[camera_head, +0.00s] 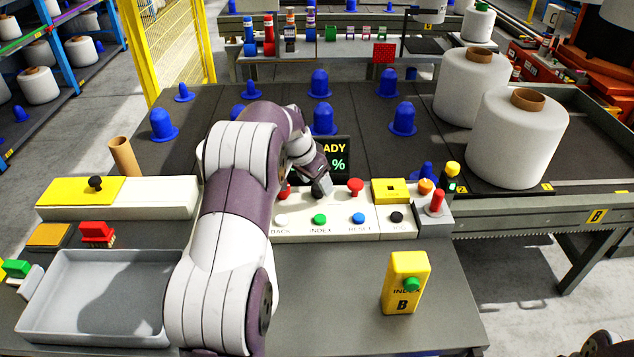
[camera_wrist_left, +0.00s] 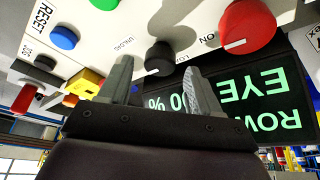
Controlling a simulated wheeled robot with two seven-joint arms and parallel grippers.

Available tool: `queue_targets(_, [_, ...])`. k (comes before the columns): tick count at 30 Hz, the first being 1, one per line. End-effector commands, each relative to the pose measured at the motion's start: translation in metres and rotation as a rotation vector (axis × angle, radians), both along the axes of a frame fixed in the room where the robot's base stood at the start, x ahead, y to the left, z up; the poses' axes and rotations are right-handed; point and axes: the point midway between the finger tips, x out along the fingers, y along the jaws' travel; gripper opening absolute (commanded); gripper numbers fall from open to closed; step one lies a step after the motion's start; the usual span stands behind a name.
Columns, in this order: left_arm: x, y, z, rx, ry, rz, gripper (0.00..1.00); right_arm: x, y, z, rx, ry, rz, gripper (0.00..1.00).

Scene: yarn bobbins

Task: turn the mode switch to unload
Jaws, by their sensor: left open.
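The mode switch is a small black knob (camera_wrist_left: 160,58) on the white control panel (camera_head: 300,222). In the left wrist view, which is upside down, one label beside it seems to read UNLOAD and the other LOAD. Which way the knob points is hard to tell. Contact cannot be told. My right gripper does not show.
A red knob (camera_wrist_left: 248,28) sits beside the switch. A green button (camera_head: 320,219), a blue button (camera_head: 358,218) and a red mushroom button (camera_head: 355,186) are close by. A display (camera_head: 335,155) stands behind. A grey tray (camera_head: 100,255) and a yellow box (camera_head: 404,280) stand in front.

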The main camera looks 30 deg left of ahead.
Motion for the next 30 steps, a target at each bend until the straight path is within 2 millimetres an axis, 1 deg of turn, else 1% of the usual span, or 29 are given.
queue_targets(1, [-0.004,0.002,0.014,0.002,-0.005,0.001,0.63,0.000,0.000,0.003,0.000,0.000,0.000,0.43])
queue_targets(6, [-0.022,0.006,0.058,0.001,-0.004,0.002,0.63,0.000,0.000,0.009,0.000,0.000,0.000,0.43])
queue_targets(9, [-0.031,0.008,0.080,0.002,-0.003,0.001,0.63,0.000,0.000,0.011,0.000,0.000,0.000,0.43])
queue_targets(12, [-0.037,0.010,0.094,0.001,-0.001,0.000,0.63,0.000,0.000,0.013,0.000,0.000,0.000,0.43])
queue_targets(15, [-0.041,0.011,0.102,0.001,-0.001,0.000,0.63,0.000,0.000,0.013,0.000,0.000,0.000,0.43])
queue_targets(17, [-0.041,0.011,0.104,0.001,0.000,0.000,0.63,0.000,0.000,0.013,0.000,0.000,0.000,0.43])
queue_targets(30, [-0.041,0.011,0.104,0.000,0.000,0.000,0.63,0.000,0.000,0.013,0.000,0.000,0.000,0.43])
